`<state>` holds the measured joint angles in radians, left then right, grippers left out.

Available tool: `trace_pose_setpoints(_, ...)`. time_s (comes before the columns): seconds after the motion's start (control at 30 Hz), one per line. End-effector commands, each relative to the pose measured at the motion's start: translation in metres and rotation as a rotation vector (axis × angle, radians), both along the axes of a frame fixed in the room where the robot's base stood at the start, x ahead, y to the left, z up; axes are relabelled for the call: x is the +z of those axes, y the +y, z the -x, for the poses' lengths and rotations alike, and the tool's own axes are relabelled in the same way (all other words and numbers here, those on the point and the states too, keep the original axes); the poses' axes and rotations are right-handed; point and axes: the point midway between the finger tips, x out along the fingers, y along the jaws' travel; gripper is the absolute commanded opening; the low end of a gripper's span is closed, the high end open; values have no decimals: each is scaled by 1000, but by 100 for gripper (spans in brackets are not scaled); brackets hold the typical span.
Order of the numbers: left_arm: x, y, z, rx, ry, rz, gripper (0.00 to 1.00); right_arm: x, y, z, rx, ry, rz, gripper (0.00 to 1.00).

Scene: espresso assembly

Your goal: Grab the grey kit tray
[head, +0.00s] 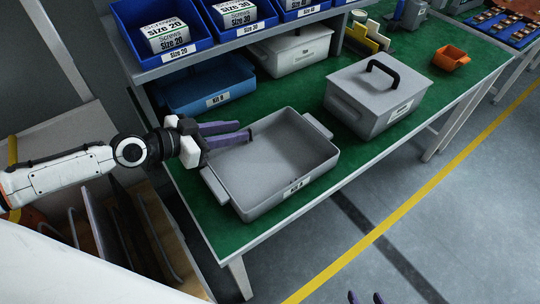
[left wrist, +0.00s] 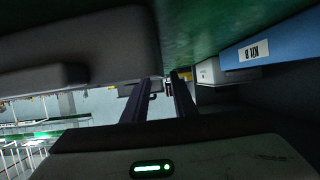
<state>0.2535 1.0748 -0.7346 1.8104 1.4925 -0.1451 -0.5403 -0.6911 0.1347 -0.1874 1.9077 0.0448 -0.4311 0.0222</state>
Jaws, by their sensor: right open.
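The grey kit tray (head: 262,196), labelled Kit A, sits open-topped and empty on the green table. It has a handle (head: 213,186) at its left end and another (head: 318,126) at its right end. My left gripper (head: 245,130) is open and empty, its purple fingers by the tray's back-left rim; the lower finger overlaps the rim in the head view. In the left wrist view the tray (left wrist: 95,45) fills the upper left, beside the fingers (left wrist: 166,85). I cannot tell whether they touch. My right gripper (head: 366,298) shows only purple fingertips at the bottom edge, open, away from the table.
A blue Kit B tray (head: 208,88) and a white box (head: 297,50) stand behind, under a shelf of blue screw bins (head: 160,30). A lidded grey case (head: 375,95) stands right of the tray. An orange bin (head: 450,58) is farther right. The floor in front is clear.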

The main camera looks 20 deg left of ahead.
Motion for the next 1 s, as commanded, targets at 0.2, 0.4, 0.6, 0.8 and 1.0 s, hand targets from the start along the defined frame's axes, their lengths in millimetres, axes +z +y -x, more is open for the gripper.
trace_pose_setpoints(0.2, -10, -15, -27, 2, 0, 5, 25, 9, 0, -1, 1, -1, 0, 41)
trace_pose_setpoints(0.4, -18, -24, -37, 0, 1, 1, 25, 12, 1, -3, 2, -2, 0, 41)
trace_pose_setpoints(0.6, -19, -24, -37, 0, 0, 0, 25, 11, 1, -3, 3, -1, 0, 41)
trace_pose_setpoints(0.8, -19, -23, -37, 0, 0, 0, 0, 11, 2, -3, 3, -1, 0, 41)
trace_pose_setpoints(1.0, -17, -23, -38, 2, -2, 3, 0, 12, 2, -3, 4, -2, -1, 41)
